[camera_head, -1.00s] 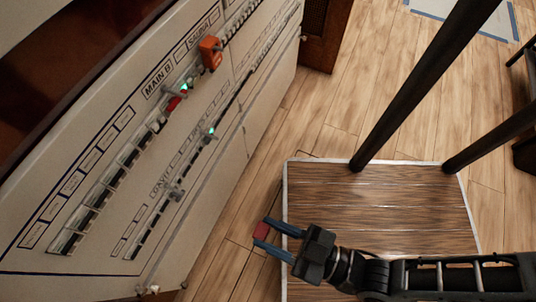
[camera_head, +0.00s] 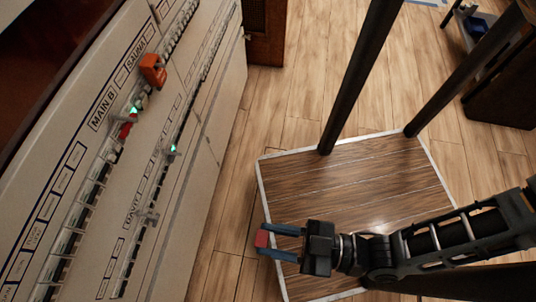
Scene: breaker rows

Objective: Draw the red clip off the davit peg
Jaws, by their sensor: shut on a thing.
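My gripper (camera_head: 264,240) has two blue fingers, shut on a small red clip (camera_head: 262,239) at their tips. The clip is clear of the breaker panel (camera_head: 200,150), out to its right, with floor showing behind it. The lower row, labelled DAVIT, has a small grey metal fitting (camera_head: 149,217) on it. It looks like the davit peg, but it is too small to be certain. No red clip shows on that fitting.
An orange-red block (camera_head: 153,70) and a small red switch (camera_head: 126,130) sit on the upper row, near green lights. Dark posts (camera_head: 360,80) rise by a light-edged wooden platform (camera_head: 350,175) under my arm. Open plank floor (camera_head: 290,95) lies beyond.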

